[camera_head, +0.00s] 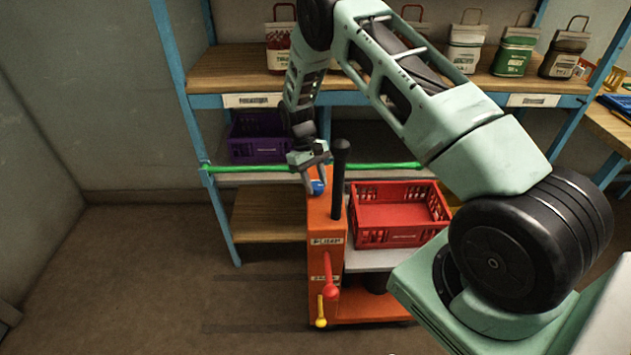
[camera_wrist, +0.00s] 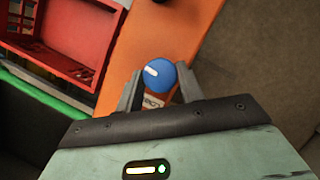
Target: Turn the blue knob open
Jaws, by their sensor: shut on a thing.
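In the head view the blue knob (camera_head: 318,187) is partly covered by my gripper. My gripper (camera_head: 315,183) reaches down onto it from above. In the wrist view my gripper (camera_wrist: 160,88) has one finger on each side of the knob and is shut on it. The white mark points toward the upper left in the wrist view. A label beside the knob is partly hidden by the fingers.
The orange cart (camera_head: 325,222) carries a red crate (camera_head: 400,240), a black upright handle (camera_head: 339,180), a red lever (camera_head: 329,285) and a yellow lever (camera_head: 320,315). A green bar (camera_head: 250,168) crosses behind, before a purple crate (camera_head: 262,150). Floor at left is clear.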

